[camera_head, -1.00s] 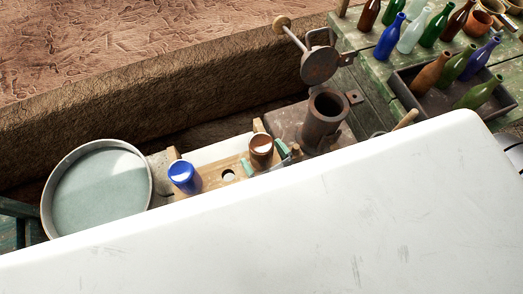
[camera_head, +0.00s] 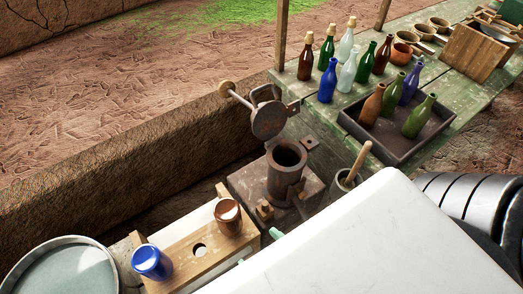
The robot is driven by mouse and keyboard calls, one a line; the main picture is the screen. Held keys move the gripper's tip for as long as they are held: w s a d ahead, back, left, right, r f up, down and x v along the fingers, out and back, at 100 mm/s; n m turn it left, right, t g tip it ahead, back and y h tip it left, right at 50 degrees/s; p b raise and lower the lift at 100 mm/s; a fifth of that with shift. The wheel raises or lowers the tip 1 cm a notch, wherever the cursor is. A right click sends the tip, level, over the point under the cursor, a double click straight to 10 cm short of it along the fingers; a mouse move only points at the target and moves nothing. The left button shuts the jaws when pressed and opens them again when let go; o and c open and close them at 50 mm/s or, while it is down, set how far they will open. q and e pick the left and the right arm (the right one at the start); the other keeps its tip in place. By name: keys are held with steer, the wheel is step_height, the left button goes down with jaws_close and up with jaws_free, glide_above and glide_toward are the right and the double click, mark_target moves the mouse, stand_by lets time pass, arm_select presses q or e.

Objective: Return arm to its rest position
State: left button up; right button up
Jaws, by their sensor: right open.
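Part of my right arm, a silver ribbed link (camera_head: 470,205) with dark grooves, shows at the right edge behind a large white panel of my own body. No fingertips of my right gripper can be made out. My left arm and left gripper do not show. The white panel fills the lower right and hides what lies under it.
A wooden rack (camera_head: 183,262) holds a blue cup (camera_head: 151,264) and a brown cup (camera_head: 228,217). A round basin (camera_head: 62,270), rusty iron cylinder (camera_head: 286,172) and pot with wooden handle (camera_head: 345,187) stand near. Bottles and a dark tray (camera_head: 372,142) occupy the green table (camera_head: 312,112).

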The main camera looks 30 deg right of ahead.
steer(key=s+d+f+g+h, duration=0.1)
steer(key=s+d+f+g, duration=0.2)
steer(key=f, duration=0.8)
steer(key=s+d+f+g, duration=0.15)
steer(key=f+g, duration=0.35)
steer(key=f, duration=0.7)
steer(key=s+d+f+g+h, duration=0.1)
steer(key=s+f+g, duration=0.3)
steer(key=f, duration=0.7)
steer(key=s+d+f+g+h, duration=0.2)
steer(key=s+d+f+g, duration=0.2)
steer(key=s+d+f, duration=0.1)
steer(key=shift+s+d+f+g, duration=0.3)
steer(key=shift+s+f, duration=0.5)
steer(key=shift+s, duration=0.35)
